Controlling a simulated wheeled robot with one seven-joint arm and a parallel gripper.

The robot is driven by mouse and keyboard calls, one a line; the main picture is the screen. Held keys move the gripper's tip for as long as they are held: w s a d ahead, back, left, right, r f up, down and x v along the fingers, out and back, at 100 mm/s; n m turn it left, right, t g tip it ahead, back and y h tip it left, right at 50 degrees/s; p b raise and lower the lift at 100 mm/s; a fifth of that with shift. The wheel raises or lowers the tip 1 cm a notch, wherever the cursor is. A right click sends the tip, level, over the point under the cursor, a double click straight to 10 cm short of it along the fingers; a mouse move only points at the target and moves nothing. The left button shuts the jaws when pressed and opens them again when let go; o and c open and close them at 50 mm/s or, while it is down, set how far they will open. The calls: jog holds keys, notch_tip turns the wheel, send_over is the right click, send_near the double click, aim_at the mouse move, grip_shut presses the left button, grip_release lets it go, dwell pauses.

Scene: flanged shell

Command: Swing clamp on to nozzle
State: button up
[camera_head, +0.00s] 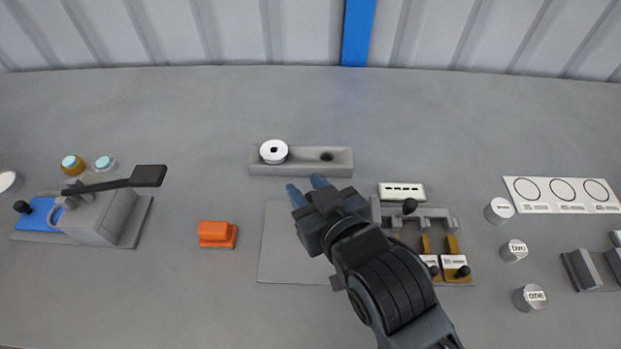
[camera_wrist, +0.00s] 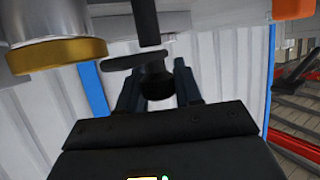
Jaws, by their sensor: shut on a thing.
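My gripper (camera_head: 308,188) is over the grey plate in the middle of the table, fingers pointing toward the back. In the wrist view my gripper (camera_wrist: 158,88) is shut on a dark round piece (camera_wrist: 155,86). A flat black bar (camera_wrist: 137,60) lies across that piece and a dark post rises past it. I cannot tell whether this is the clamp. A pale cylinder with a gold end ring (camera_wrist: 60,55) is beside it, apart from the fingers, at upper left. In the head view the held piece is not distinguishable; I cannot identify the nozzle for sure.
Behind my gripper is a grey block (camera_head: 300,170) with a white disc (camera_head: 274,151). An orange block (camera_head: 217,234) is left. A lever fixture (camera_head: 105,215) is far left. A grey fixture (camera_head: 440,222) is close right of my arm, with labelled cylinders (camera_head: 515,250) beyond. The back table is clear.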

jog(key=n+g+y, duration=0.1)
jog(key=n, duration=0.1)
jog(key=n+g+y+b, duration=0.1)
jog(key=y, duration=0.1)
jog(key=shift+s+a+n+g, duration=0.1)
jog(key=shift+a+n+g, duration=0.05)
jog(key=shift+n+g, duration=0.2)
jog(key=shift+s+a+n+g+y+b, duration=0.1)
jog(key=shift+s+n+g+y+b, duration=0.05)
jog(key=shift+n+g+y+b, duration=0.7)
jog(key=shift+s+a+n+g+y+b, duration=0.1)
jog(key=shift+n+g+y+b, duration=0.45)
jog(key=shift+n+g, duration=0.45)
jog(key=shift+s+n, duration=0.1)
jog(key=shift+n, duration=0.2)
jog(key=o, duration=1)
jog(key=shift+c, duration=0.2)
jog(key=v, duration=0.7)
jog(key=shift+d+b, duration=0.2)
jog(key=shift+b, duration=0.2)
jog(key=shift+d+r, duration=0.1)
jog(key=shift+d, duration=0.05)
